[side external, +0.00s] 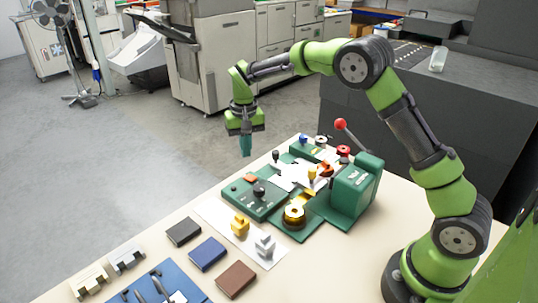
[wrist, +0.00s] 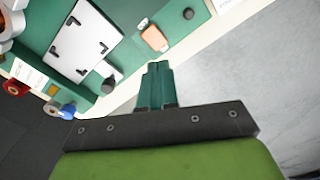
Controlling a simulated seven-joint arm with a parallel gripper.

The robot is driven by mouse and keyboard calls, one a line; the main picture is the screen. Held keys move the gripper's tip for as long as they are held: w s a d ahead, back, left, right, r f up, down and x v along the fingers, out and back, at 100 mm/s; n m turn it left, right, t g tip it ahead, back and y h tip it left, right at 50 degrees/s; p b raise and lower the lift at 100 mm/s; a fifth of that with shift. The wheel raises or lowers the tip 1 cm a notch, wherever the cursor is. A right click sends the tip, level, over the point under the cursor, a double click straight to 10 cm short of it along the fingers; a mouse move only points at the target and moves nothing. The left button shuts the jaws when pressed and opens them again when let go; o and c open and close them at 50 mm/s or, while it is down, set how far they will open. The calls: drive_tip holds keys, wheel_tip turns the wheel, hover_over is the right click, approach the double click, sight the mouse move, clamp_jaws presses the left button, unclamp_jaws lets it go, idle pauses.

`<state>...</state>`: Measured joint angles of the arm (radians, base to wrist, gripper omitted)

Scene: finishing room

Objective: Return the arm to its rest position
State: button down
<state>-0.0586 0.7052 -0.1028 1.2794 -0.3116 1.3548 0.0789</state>
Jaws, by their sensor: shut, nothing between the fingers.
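My gripper (side external: 246,147) hangs pointing down at the far side of the table, above and beyond the green machine, with its teal fingers together and nothing held. In the wrist view my gripper (wrist: 158,68) shows its two teal fingers pressed side by side, over the table's edge and the grey floor. My green and dark grey arm reaches from its base at the lower right, up and over to the left.
The green machine (side external: 350,193) with a red-knobbed lever (side external: 340,124) stands on the table (side external: 150,236). Dark, blue (side external: 207,253) and brown (side external: 236,279) blocks and a yellow piece (side external: 240,225) lie nearer. A dark grey cabinet (side external: 440,95) stands behind my arm. Open floor (side external: 110,165) lies left.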

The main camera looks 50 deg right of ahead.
drive_tip(key=s, duration=0.2)
drive_tip(key=shift+s+a+f, duration=0.2)
drive_tip(key=shift+s+a, duration=0.05)
drive_tip(key=shift+s, duration=0.1)
drive_tip(key=s+a+r+t, duration=0.1)
drive_tip(key=s+r, duration=0.3)
drive_tip(key=s, duration=0.4)
drive_tip(key=s+a+r+n+t+y, duration=0.1)
drive_tip(key=s+r+t, duration=0.2)
drive_tip(key=s, duration=0.6)
drive_tip(key=s+a+r+t+y, duration=0.1)
drive_tip(key=s+r+t, duration=0.2)
drive_tip(key=s+r, duration=0.4)
drive_tip(key=shift+s+n, duration=0.4)
drive_tip(key=shift+s, duration=0.45)
drive_tip(key=shift+r, duration=0.1)
